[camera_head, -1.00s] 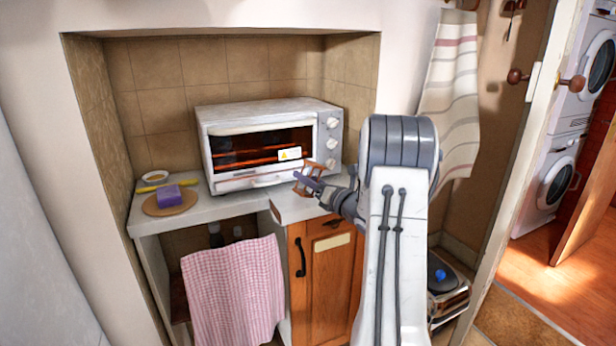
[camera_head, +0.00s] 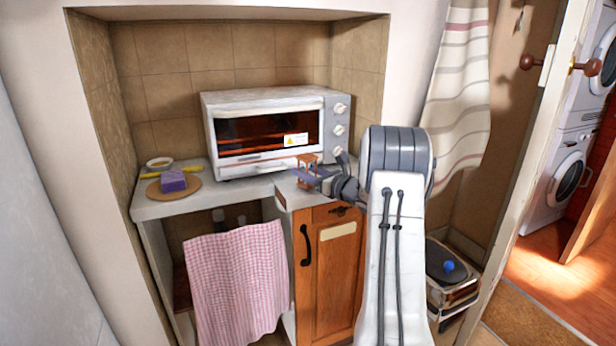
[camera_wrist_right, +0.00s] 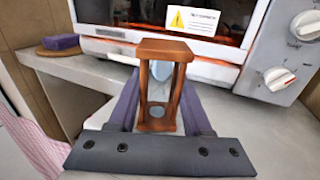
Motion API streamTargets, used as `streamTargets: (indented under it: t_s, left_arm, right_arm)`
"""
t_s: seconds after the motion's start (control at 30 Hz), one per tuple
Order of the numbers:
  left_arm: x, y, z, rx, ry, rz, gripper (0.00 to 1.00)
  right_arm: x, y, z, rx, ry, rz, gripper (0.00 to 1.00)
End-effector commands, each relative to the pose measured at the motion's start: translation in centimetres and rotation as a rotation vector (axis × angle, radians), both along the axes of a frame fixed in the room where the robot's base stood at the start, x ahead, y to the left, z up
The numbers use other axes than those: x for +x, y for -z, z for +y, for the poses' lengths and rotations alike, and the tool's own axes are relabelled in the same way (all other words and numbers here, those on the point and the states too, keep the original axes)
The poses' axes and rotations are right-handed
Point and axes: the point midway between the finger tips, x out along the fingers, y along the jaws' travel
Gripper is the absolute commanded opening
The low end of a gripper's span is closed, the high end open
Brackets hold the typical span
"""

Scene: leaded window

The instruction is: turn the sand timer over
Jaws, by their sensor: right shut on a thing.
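The sand timer (camera_head: 307,169) has a brown wooden frame with two end plates and thin posts. It stands about upright in front of the toaster oven, at the right end of the counter. In the right wrist view the sand timer (camera_wrist_right: 163,51) fills the middle, with pale glass between its posts. My right gripper (camera_head: 308,174) is shut on it, one purple-grey finger on each side. The wrist view shows the two fingers (camera_wrist_right: 158,105) along its lower part. Whether its base touches the counter I cannot tell. My left gripper is not in view.
A white toaster oven (camera_head: 268,97) stands close behind the timer. A purple block (camera_head: 173,181) on a round board, a yellow item (camera_head: 165,173) and a small bowl (camera_head: 159,162) sit at the counter's left. A checked towel (camera_head: 237,285) hangs below.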

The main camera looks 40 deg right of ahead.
Motion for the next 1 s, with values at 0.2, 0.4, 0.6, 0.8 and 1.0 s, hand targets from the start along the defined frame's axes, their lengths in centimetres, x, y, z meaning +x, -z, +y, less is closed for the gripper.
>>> streamTargets:
  t_s: [0.2, 0.4, 0.6, 0.8, 1.0]
  left_arm:
    - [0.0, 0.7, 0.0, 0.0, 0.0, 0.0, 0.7]
    - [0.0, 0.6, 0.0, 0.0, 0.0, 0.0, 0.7]
    - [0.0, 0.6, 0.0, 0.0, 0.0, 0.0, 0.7]
    - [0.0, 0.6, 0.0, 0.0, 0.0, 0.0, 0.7]
    - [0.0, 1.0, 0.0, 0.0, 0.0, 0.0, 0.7]
  right_arm:
    - [0.0, 0.3, 0.0, -0.001, 0.0, -0.001, 0.0]
    - [0.0, 0.2, 0.0, -0.001, 0.0, -0.001, 0.0]
    - [0.0, 0.3, 0.0, -0.001, 0.0, -0.001, 0.84]
    - [-0.1, 0.3, 0.0, 0.0, 0.001, -0.001, 0.84]
    - [-1.8, 0.4, -0.4, 0.0, 0.004, -0.001, 0.84]
